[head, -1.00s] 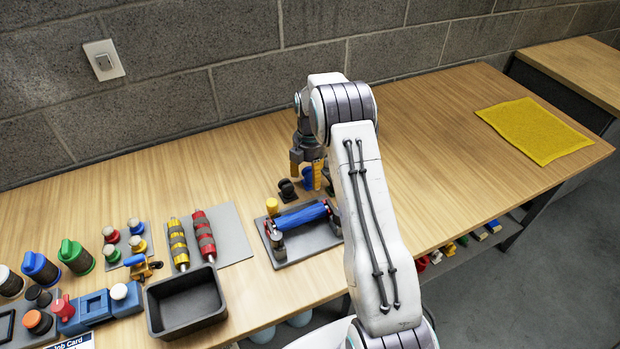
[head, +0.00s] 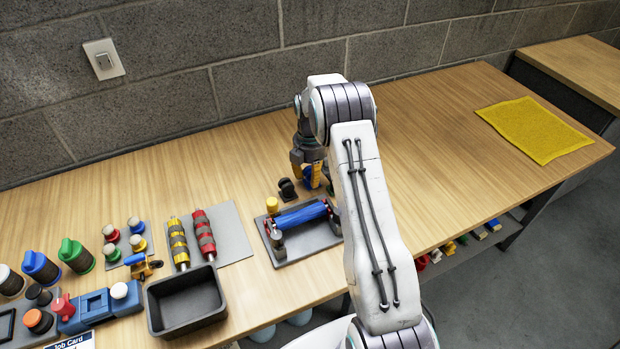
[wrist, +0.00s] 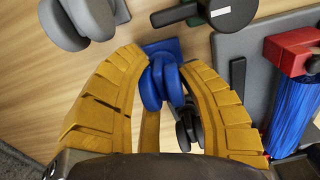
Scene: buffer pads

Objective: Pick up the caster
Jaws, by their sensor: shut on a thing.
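The caster in my gripper is blue, with a square plate and a pair of rounded wheels. It shows in the wrist view (wrist: 162,82) between the yellow fingers, and as a small blue patch in the head view (head: 307,175). My gripper (wrist: 165,75) is shut on this caster, one finger on each side. In the head view my gripper (head: 310,173) is low over the table, behind the roller tray. I cannot tell whether the caster touches the table.
A black caster (head: 287,189) stands just left of my gripper. A grey caster (wrist: 85,18) is near too. The grey tray (head: 311,243) with the blue roller (head: 302,215) lies in front. The table right of my arm is clear up to a yellow mat (head: 535,130).

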